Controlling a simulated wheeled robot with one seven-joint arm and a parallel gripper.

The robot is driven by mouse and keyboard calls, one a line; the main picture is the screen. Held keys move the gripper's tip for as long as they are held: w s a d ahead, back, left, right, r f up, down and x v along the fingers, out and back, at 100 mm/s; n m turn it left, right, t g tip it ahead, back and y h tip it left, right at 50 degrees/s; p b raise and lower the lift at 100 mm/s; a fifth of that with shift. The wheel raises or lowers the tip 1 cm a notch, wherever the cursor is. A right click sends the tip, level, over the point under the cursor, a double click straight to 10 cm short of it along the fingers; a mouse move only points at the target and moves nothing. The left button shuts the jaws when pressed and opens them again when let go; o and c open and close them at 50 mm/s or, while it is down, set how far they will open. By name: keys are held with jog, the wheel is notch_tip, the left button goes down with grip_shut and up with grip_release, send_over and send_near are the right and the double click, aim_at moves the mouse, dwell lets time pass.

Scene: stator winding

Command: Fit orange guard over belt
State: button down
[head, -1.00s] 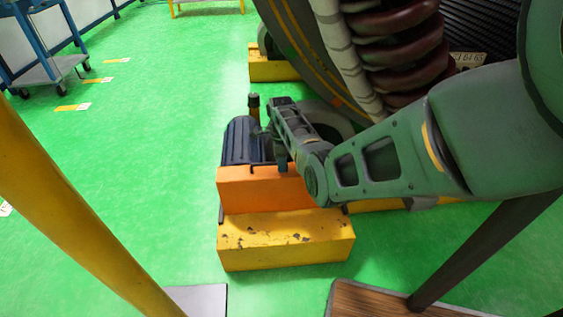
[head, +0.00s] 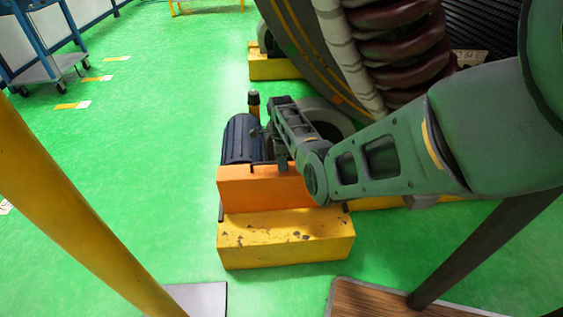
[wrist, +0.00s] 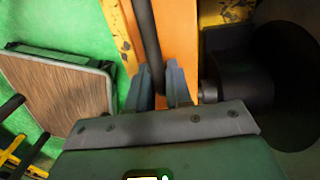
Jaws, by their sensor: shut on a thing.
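The orange guard (head: 260,188) stands upright on the yellow base block (head: 285,240) in the head view, in front of the dark ribbed motor (head: 241,140). In the wrist view the orange guard (wrist: 181,35) fills the area beyond the fingers. My gripper (wrist: 163,72) is shut on a dark bar (wrist: 147,35) that runs across the guard's face. The bar looks like the guard's handle, though where it joins is hidden. In the head view my gripper's fingers are mostly hidden behind the guard's top edge and my wrist. I cannot make out the belt for certain.
The large stator (head: 315,45) with red-brown coils (head: 400,50) rises close behind my arm. A second yellow block (head: 273,69) stands farther back. A yellow post (head: 70,195) crosses the left. A wood-topped platform (head: 375,300) lies at the front.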

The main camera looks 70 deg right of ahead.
jog(key=shift+f+b, duration=0.65)
jog(key=shift+f, duration=0.2)
dwell(0.6)
jog(key=c, duration=1)
grip_release()
jog(key=shift+o, duration=0.2)
jog(key=shift+f, duration=0.1)
jog(key=shift+w+d+r+p, duration=0.15)
jog(key=shift+r+p, duration=0.55)
jog(key=shift+r, duration=1.3)
jog(key=shift+s+d+r+p, duration=0.1)
jog(key=shift+r+p, duration=0.55)
jog(key=shift+r, duration=1.3)
